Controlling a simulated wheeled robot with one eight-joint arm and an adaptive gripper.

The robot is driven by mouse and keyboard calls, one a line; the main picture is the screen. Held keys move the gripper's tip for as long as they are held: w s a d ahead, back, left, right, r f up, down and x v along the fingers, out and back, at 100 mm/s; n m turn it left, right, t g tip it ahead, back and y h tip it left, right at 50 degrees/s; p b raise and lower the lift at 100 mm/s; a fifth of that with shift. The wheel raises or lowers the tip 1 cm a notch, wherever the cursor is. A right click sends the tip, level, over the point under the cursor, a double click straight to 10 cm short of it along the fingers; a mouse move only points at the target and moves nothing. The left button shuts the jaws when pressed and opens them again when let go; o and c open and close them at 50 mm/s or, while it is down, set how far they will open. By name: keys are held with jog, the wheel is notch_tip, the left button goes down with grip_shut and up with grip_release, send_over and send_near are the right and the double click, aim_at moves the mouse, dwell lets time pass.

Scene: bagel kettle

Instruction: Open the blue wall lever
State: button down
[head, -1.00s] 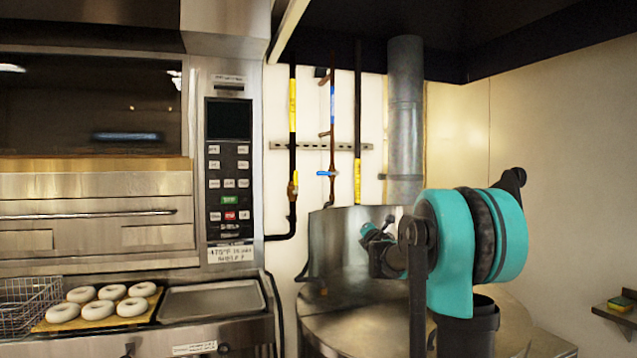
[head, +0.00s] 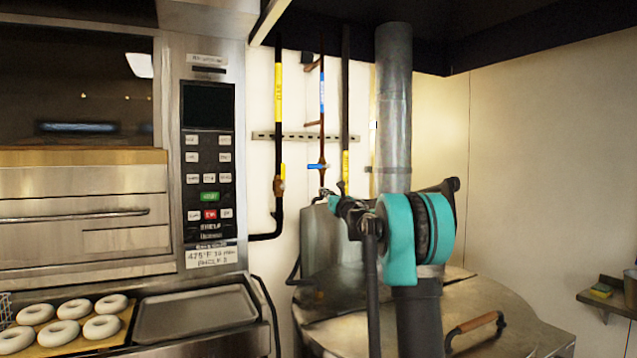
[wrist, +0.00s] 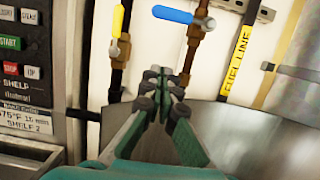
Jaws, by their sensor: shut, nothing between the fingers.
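The blue wall lever (head: 318,166) sits on a thin copper-coloured pipe with a blue label, on the back wall. In the wrist view the lever (wrist: 172,14) lies roughly horizontal across the top, its handle reaching left from the valve body on the pipe. My gripper (wrist: 163,77) is shut and empty, just below the lever in that picture, and apart from it. In the head view my gripper (head: 327,197) shows small and dark below the lever, partly merged with my arm.
A yellow lever (wrist: 118,20) is on the pipe to the left. A pipe marked "FUEL LINE" (wrist: 236,62) stands to the right. A steel kettle (head: 335,250) is below. An oven panel (head: 208,160) and a tray of bagels (head: 130,312) are at left.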

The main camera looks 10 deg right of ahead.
aim_at(319, 167)
jog(key=w+a+r, duration=0.2)
jog(key=w+r, duration=0.4)
jog(key=w, duration=0.2)
jog(key=shift+w+a+r, duration=0.15)
jog(key=shift+w+a, duration=0.2)
jog(key=shift+a, duration=0.05)
